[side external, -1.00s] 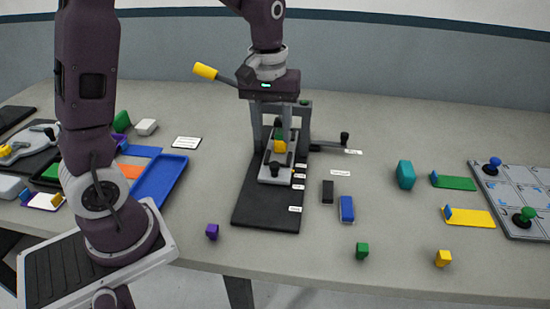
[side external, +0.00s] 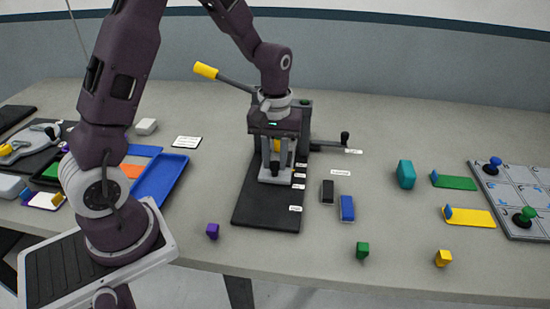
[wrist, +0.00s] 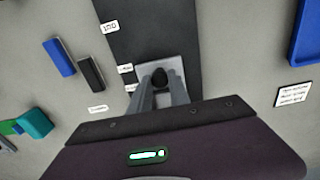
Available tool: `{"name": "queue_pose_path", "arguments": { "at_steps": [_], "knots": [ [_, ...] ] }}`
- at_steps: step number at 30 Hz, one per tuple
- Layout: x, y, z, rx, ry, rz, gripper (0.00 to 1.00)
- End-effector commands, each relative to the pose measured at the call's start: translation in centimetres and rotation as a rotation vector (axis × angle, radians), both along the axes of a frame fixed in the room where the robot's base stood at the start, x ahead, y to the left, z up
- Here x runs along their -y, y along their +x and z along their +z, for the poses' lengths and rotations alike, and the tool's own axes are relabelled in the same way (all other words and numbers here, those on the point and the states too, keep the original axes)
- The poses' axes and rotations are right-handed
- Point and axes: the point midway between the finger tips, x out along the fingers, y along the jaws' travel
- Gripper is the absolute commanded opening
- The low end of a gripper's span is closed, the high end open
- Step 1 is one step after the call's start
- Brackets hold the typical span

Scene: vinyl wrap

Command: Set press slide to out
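The press has a long black base (side external: 265,210) with a light grey slide plate (side external: 268,180) on it, part way along under the frame. A dark knob stands on the slide and shows clearly in the wrist view (wrist: 160,77). My gripper (side external: 275,172) points down over the slide, one finger on each side of the knob. In the wrist view the fingers (wrist: 162,86) look apart, and I see no clear grip on the knob. White labels (side external: 295,209) line the base's right edge; their text is unclear. My gripper hides much of the press frame and the yellow part (side external: 277,146).
A yellow-ended lever (side external: 206,71) sticks out at upper left, and a dark crank handle (side external: 344,138) at right. A black block (side external: 327,191) and a blue block (side external: 347,208) lie right of the base. A blue tray (side external: 160,180) is left. The base's front part is bare.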

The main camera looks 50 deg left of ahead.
Motion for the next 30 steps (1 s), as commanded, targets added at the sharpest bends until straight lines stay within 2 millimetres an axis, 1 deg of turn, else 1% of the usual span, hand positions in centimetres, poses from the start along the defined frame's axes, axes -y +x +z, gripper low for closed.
{"name": "queue_pose_path", "arguments": {
  "at_steps": [1,2,30],
  "knots": [
    [0.0,0.0,0.01,0.0,0.0,0.0,0.06],
    [0.01,0.01,0.02,0.0,0.0,0.0,0.0],
    [0.01,0.03,0.09,0.001,0.0,0.0,0.0]
  ]
}}
